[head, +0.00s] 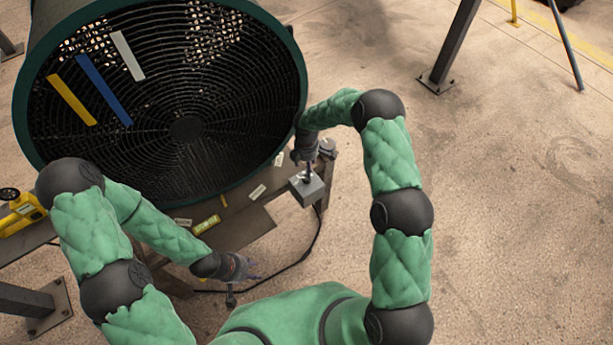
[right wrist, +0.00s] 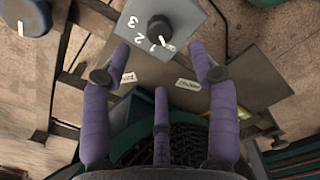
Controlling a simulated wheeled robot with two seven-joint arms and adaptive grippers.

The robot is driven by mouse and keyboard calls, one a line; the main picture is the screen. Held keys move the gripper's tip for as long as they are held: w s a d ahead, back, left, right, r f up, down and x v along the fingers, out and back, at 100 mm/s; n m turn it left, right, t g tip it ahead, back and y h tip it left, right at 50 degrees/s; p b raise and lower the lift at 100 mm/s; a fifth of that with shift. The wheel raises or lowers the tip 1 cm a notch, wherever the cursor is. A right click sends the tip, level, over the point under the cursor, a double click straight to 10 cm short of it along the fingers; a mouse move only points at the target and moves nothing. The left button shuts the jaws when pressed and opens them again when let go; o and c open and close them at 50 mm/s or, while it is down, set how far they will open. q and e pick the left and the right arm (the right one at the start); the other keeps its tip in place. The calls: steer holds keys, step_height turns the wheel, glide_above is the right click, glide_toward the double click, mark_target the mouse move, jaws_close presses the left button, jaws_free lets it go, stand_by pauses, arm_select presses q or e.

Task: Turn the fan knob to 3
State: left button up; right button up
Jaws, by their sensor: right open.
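The fan (head: 187,128) is a large black drum with a grille, at the upper left of the head view. Its grey control box (head: 307,188) sits at the right end of the stand below it. In the right wrist view the dark knob (right wrist: 160,28) is on the box face, with white digits 1, 2 and 3 beside it; a white mark shows near the 1. My right gripper (right wrist: 162,68) is open, its purple fingers spread short of the knob, apparently not touching it. My left gripper (head: 245,270) hangs low, away from the box; its finger opening is unclear.
White, blue and yellow strips (head: 104,90) hang on the grille. A yellow tool (head: 20,212) lies on the stand at the left. A cable (head: 305,250) runs down to the floor. Open concrete floor (head: 510,200) lies to the right, with a dark post (head: 455,45) farther back.

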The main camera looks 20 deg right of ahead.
mark_target(307, 179)
step_height(307, 179, down, 8)
steer(key=shift+f+b, duration=0.1)
steer(key=shift+b, duration=0.5)
steer(key=c, duration=1.1)
